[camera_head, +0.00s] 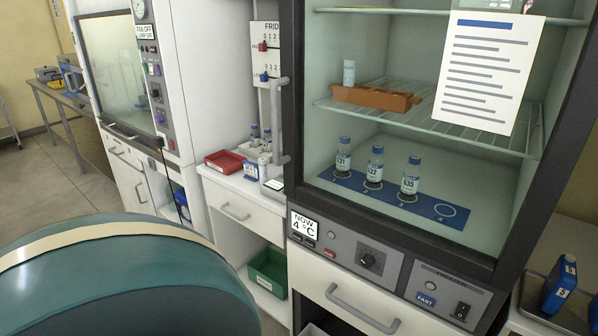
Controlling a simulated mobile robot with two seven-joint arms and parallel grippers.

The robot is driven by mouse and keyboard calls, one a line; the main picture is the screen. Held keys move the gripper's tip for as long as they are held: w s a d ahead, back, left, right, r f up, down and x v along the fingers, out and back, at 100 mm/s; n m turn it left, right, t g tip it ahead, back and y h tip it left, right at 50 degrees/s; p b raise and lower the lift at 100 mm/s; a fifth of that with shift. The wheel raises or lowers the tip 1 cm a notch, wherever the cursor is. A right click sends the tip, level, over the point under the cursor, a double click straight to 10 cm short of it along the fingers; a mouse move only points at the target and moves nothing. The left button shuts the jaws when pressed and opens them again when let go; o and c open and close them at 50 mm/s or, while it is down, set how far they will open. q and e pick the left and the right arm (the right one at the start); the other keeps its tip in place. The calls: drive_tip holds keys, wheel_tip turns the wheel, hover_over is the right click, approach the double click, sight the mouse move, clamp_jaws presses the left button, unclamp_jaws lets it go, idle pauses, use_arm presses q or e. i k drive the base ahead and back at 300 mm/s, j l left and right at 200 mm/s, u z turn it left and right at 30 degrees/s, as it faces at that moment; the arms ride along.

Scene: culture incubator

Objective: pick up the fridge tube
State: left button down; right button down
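The fridge is the dark-framed cabinet (291,60) at the centre right, with a glass front. Behind the glass, a small pale tube with a whitish cap (349,74) stands upright at the left end of an orange-brown rack (376,97). The rack rests on a wire shelf (450,125). Below, three blue-capped, labelled bottles (375,168) stand on a blue strip (436,208) with numbered circles; circle 4 at the right is empty. The fridge door looks shut, with a grey handle (275,120) at its left. Neither of my grippers is in view.
A printed sheet (490,70) hides part of the fridge's right side. A control panel (370,262) and drawer lie below. Left of the fridge, a counter holds a red tray (225,161) and small bottles. A fume hood (120,75) stands farther left.

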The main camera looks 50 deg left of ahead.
sight(263, 162)
drive_tip(key=k+j, duration=0.15)
drive_tip(key=j, duration=0.25)
drive_tip(key=k+j+z, duration=0.1)
drive_tip(key=j, duration=0.3)
drive_tip(key=k+j+z, duration=0.1)
drive_tip(key=j, duration=0.3)
drive_tip(key=k+j, duration=0.2)
drive_tip(key=j, duration=0.15)
drive_tip(key=k+j+z, duration=0.1)
drive_tip(key=j, duration=0.25)
drive_tip(key=k+j+z, duration=0.25)
drive_tip(key=k, duration=0.95)
drive_tip(key=l, duration=0.1)
